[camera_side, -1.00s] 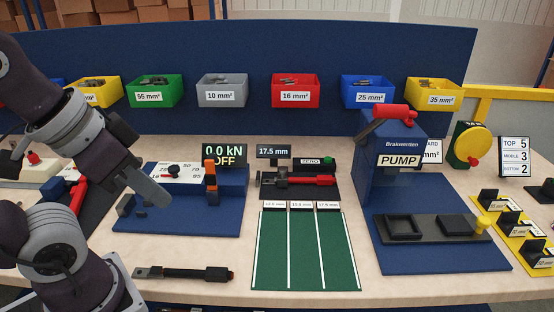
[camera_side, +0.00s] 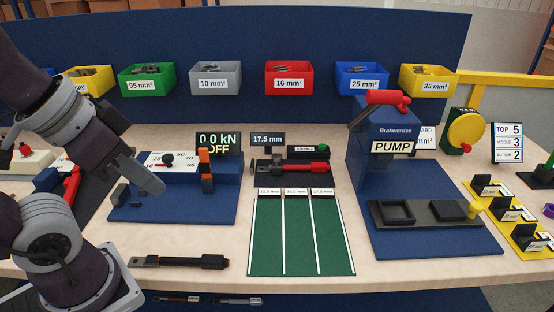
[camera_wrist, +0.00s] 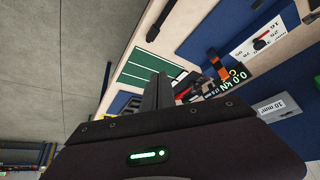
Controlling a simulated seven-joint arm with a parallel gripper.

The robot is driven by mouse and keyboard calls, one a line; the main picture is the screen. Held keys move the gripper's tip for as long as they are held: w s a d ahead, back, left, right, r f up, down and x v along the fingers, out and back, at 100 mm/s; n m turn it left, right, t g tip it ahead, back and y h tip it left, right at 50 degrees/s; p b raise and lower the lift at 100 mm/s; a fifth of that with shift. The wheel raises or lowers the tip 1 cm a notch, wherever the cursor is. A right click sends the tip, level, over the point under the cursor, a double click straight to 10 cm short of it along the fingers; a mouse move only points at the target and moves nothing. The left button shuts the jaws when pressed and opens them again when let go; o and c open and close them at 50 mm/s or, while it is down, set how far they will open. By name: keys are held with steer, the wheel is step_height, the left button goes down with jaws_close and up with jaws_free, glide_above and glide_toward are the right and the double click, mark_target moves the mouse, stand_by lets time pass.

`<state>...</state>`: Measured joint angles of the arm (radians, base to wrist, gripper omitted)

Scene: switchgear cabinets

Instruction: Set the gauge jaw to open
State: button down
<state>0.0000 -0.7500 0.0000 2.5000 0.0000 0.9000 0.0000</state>
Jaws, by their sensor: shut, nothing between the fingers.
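The gauge (camera_side: 291,169) lies on a dark base in the middle of the bench in the side view. It has a dark jaw end on the left and a red handle on the right. The display behind it (camera_side: 268,139) reads 17.5 mm. How wide its jaw stands is too small to tell. My gripper (camera_side: 153,185) is shut and empty, in front of the blue press block and well left of the gauge. In the wrist view, my gripper's fingers (camera_wrist: 158,92) partly hide the gauge, whose red part (camera_wrist: 183,95) shows beside them.
A press unit (camera_side: 224,180) with a "0.0 kN OFF" display stands between my gripper and the gauge. A green striped mat (camera_side: 264,240) lies in front of the gauge. The blue pump (camera_side: 385,160) stands to its right. A dark tool (camera_side: 178,262) lies at the front.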

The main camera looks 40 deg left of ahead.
steer(key=c, duration=2.2)
jaws_free()
steer(key=c, duration=1.8)
jaws_free()
steer(key=shift+w+r, duration=0.15)
steer(key=shift+w, duration=0.2)
steer(key=o, duration=0.7)
steer(key=shift+n, duration=0.6)
steer(key=w, duration=0.2)
steer(key=w+a+r, duration=0.1)
steer(key=w, duration=0.5)
steer(key=shift+w+a+r, duration=0.2)
steer(key=shift+w+r, duration=0.05)
steer(key=shift+r, duration=0.05)
steer(key=shift+c, duration=0.2)
steer(key=n+g+y, duration=0.1)
steer(key=n+y, duration=0.1)
steer(key=n, duration=0.1)
glide_above(277, 156)
steer(key=s+d, duration=0.2)
steer(key=s, duration=0.2)
step_height(277, 156, down, 11)
steer(key=shift+g, duration=0.3)
steer(key=x, duration=0.7)
steer(key=shift+w+a+f, duration=0.25)
steer(key=shift+f, duration=0.05)
steer(key=shift+w+f, duration=0.2)
steer(key=shift+f, duration=0.35)
jaws_close()
